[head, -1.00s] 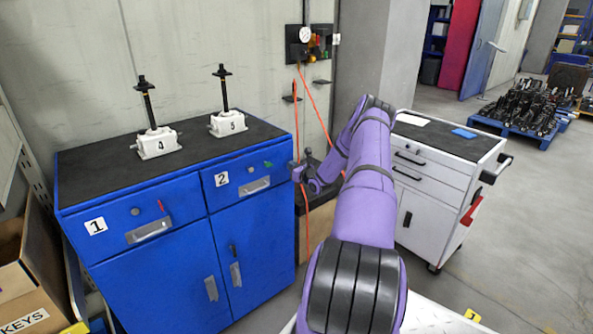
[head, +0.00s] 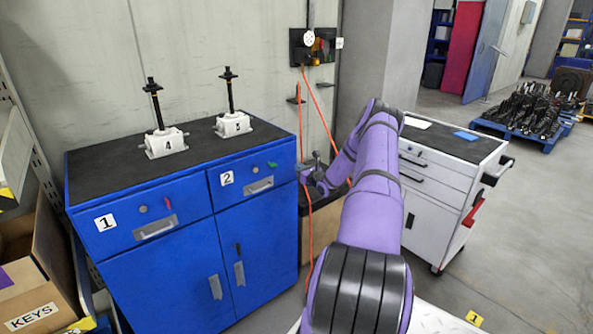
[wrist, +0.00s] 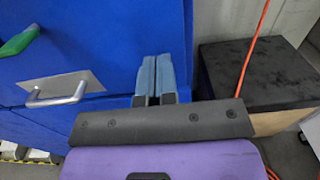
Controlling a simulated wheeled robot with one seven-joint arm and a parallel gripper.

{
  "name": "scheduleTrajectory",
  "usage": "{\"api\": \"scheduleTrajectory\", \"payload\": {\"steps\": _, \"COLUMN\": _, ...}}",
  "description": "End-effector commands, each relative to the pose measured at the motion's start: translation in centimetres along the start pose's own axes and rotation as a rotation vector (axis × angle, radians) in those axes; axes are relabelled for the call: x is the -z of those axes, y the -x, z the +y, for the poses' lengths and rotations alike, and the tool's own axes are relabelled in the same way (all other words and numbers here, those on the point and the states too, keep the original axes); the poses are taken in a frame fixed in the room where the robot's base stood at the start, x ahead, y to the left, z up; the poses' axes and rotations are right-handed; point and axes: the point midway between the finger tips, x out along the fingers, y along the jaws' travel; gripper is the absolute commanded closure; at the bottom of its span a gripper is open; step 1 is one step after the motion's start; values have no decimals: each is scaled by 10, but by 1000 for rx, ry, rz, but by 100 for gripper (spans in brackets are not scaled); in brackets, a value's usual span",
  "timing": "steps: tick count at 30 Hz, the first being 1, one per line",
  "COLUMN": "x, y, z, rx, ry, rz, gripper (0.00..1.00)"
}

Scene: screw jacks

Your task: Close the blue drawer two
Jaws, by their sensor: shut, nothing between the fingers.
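The blue cabinet's drawer two (head: 238,181), labelled 2, is the upper right drawer and has a silver handle (head: 260,185) and a small green tag. Its front looks about flush with drawer one. The handle (wrist: 60,92) and the green tag (wrist: 18,40) also show in the wrist view. My gripper (head: 304,172) is at the cabinet's right front edge, beside drawer two. In the wrist view its two fingers (wrist: 154,62) are together and empty, in front of the right part of the blue front. I cannot tell whether they touch it.
Drawer one (head: 140,222) is at the left. Two white screw jacks, 4 (head: 165,143) and 5 (head: 233,125), stand on the cabinet top. A dark-topped box (wrist: 255,80) and orange cable are right of the cabinet. A white tool cart (head: 440,190) stands further right.

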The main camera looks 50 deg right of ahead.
Motion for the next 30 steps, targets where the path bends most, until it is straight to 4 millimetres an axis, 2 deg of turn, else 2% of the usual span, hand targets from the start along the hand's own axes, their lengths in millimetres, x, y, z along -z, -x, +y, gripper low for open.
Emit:
{"api": "scheduleTrajectory", "payload": {"steps": 9, "x": 1, "y": 66, "z": -3, "rx": -1, "ry": -1, "rz": 4, "gripper": 100}}
{"api": "scheduleTrajectory", "payload": {"steps": 15, "x": 2, "y": 94, "z": -3, "rx": 0, "ry": -2, "rz": 5, "gripper": 100}}
{"api": "scheduleTrajectory", "payload": {"steps": 21, "x": 2, "y": 105, "z": -2, "rx": -1, "ry": -1, "rz": 4, "gripper": 100}}
{"api": "scheduleTrajectory", "payload": {"steps": 30, "x": -4, "y": 101, "z": 3, "rx": -21, "ry": 12, "rz": 4, "gripper": 100}}
